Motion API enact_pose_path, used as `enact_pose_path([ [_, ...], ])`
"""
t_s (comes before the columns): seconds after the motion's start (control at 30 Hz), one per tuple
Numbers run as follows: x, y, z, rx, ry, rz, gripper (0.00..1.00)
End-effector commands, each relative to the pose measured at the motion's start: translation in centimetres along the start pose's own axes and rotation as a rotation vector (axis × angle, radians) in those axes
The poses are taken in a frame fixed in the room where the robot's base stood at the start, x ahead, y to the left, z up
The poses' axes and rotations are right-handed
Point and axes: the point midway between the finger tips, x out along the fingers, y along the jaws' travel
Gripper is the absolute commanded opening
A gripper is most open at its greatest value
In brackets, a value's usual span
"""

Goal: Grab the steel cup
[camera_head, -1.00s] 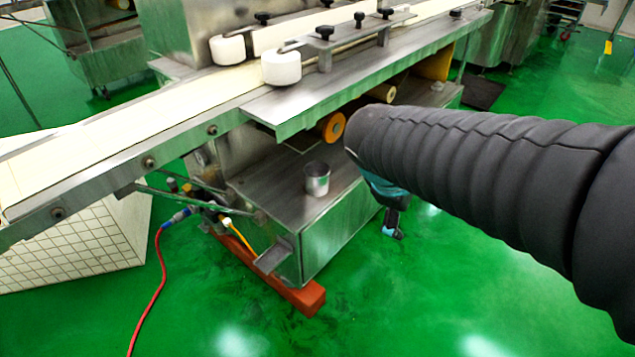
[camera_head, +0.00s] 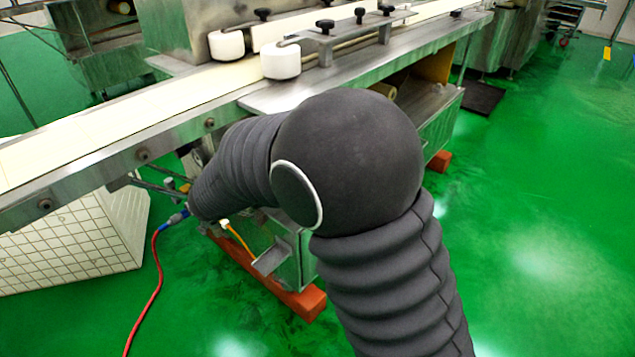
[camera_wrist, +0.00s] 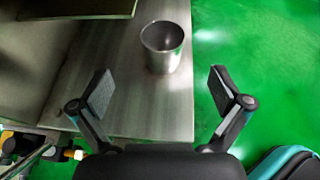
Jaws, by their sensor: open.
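The steel cup (camera_wrist: 162,47) stands upright on a flat steel ledge (camera_wrist: 125,100) of the machine in the wrist view, close to the ledge's right edge. My gripper (camera_wrist: 163,92) is open and empty, its two fingers spread wide. The cup is beyond the fingertips, roughly in line with the gap between them and apart from both. In the head view my arm hides the cup, most of the ledge and my gripper.
The machine's conveyor (camera_head: 120,128) runs above the ledge, and a steel overhang (camera_wrist: 70,8) shows at the wrist view's upper left. Hose fittings (camera_wrist: 62,153) are at lower left. A red hose (camera_head: 152,290) lies on the open green floor (camera_head: 530,270).

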Motion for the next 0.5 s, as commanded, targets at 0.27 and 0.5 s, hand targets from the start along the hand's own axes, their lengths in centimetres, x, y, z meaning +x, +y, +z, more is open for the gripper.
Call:
enact_pose_path([
  [0.27, 5.1, -0.2, -0.1, 0.003, 0.002, -0.004, 1.00],
  [0.5, 6.9, -0.1, 0.0, 0.004, 0.002, -0.002, 1.00],
])
